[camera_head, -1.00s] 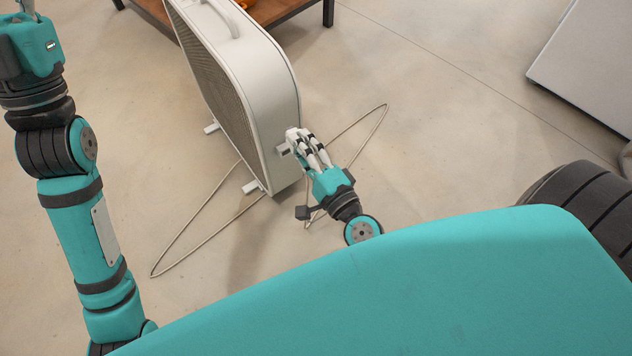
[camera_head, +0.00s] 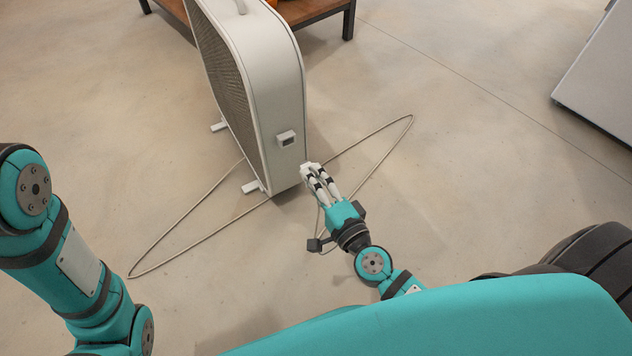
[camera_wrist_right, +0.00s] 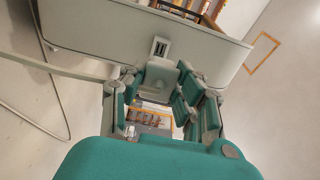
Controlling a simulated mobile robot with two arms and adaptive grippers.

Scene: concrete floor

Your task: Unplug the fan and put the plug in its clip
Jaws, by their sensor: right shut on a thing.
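The fan (camera_head: 275,95) is a tall pale box with a dark grille, upright on the floor. A small block with a dark opening (camera_head: 287,139) sits on its narrow side; it also shows in the right wrist view (camera_wrist_right: 160,47). I cannot tell whether it is the socket or the clip. My right gripper (camera_head: 309,170) is shut on the pale plug (camera_wrist_right: 160,74), just below and to the right of that block and apart from it. The fingers partly hide the plug. The cord (camera_head: 385,128) lies in wide loops on the floor. My left gripper is out of view.
A low wooden table (camera_head: 305,10) with dark legs stands behind the fan. A grey cabinet-like box (camera_head: 605,75) stands at the far right. The fan's feet (camera_head: 252,187) stick out low. The concrete floor between fan and grey box is mostly clear apart from the cord.

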